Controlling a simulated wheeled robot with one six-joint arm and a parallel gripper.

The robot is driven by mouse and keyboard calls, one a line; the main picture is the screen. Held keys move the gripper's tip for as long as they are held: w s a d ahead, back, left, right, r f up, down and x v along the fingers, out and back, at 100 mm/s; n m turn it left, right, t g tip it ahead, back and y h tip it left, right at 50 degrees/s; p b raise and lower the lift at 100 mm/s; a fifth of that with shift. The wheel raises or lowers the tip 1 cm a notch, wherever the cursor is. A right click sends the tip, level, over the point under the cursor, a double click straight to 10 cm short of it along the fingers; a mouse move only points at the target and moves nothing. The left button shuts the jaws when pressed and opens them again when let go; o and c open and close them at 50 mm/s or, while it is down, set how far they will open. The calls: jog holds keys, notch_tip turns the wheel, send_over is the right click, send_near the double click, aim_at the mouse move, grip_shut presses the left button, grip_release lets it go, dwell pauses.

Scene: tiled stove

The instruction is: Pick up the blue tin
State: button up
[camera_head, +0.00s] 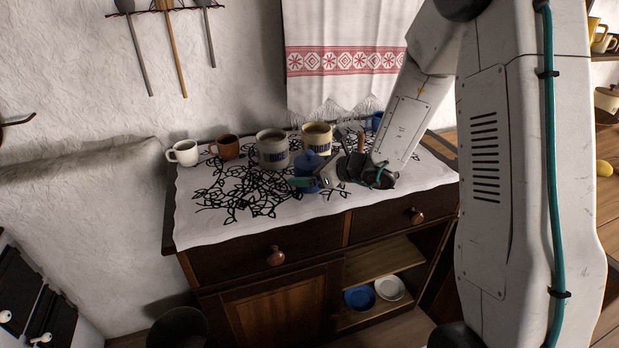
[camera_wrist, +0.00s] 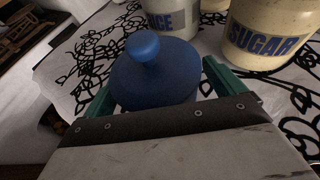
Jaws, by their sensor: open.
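The blue tin (camera_head: 311,160) stands on the white patterned cloth on the cabinet, in front of two larger canisters. In the wrist view the blue tin (camera_wrist: 155,80) shows its round lid with a knob on top. My gripper (camera_head: 314,175) is low at the tin. In the wrist view its two green fingers (camera_wrist: 160,80) are open, one on each side of the tin. I cannot tell whether either finger touches it. The tin's lower part is hidden by the gripper.
A cream SUGAR canister (camera_wrist: 268,38) and a grey canister (camera_wrist: 178,15) stand just behind the tin. A brown mug (camera_head: 226,147) and a white mug (camera_head: 184,153) stand to the left. The cloth (camera_head: 205,225) is clear at front left.

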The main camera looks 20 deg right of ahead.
jog(key=c, duration=1.2)
jog(key=shift+r, duration=0.15)
